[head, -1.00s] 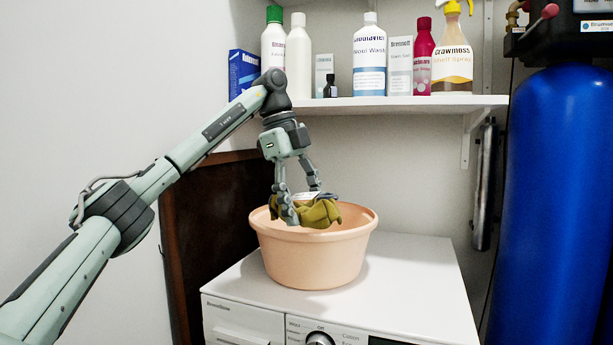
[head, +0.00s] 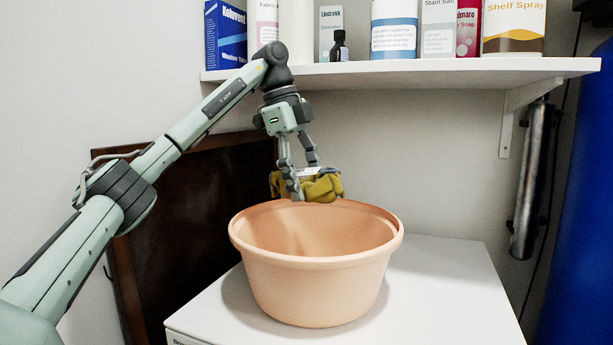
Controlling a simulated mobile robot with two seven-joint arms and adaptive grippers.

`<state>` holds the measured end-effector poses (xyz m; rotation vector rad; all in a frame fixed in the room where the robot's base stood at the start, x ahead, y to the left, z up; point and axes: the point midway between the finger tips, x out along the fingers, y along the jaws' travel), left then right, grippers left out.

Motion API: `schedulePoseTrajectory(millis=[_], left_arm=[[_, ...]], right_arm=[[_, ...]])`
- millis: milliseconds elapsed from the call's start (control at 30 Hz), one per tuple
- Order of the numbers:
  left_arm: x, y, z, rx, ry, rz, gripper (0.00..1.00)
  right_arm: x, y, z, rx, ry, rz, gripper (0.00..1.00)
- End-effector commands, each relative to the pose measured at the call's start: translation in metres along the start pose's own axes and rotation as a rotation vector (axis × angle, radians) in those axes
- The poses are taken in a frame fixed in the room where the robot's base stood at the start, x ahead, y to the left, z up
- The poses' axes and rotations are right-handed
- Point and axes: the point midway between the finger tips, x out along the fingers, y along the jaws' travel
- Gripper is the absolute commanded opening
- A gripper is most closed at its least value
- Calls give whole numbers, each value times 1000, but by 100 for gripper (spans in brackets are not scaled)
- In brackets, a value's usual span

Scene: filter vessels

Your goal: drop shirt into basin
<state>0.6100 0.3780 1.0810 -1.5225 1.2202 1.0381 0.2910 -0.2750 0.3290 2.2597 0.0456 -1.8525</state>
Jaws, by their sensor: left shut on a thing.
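The shirt (head: 325,188) is a crumpled olive-yellow cloth with a small pale patch on top. My left gripper (head: 306,186) points down and is shut on it. The basin (head: 316,287) is a round peach-coloured tub standing on the white washing machine. The shirt hangs at the height of the basin's far rim, over its back part in the picture. Whether it touches the rim I cannot tell. The part of the basin's inside that shows is empty. My right gripper is not in view.
A white shelf (head: 420,73) with several bottles and boxes runs above and behind my left gripper. A dark brown panel (head: 180,240) leans at the wall on the left. A blue tank (head: 585,220) stands at the right. The washing machine top (head: 455,290) is clear right of the basin.

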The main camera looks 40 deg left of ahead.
Motion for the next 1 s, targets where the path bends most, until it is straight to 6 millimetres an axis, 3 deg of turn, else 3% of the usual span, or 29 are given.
schedulePoseTrajectory(millis=[400,833,867,1000], left_arm=[[43,7,12,-1,-1,2,31],[51,8,13,0,0,1,31],[51,8,13,0,0,1,68],[51,8,13,0,0,1,85]], right_arm=[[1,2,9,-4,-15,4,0],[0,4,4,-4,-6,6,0],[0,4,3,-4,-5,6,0],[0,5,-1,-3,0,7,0]])
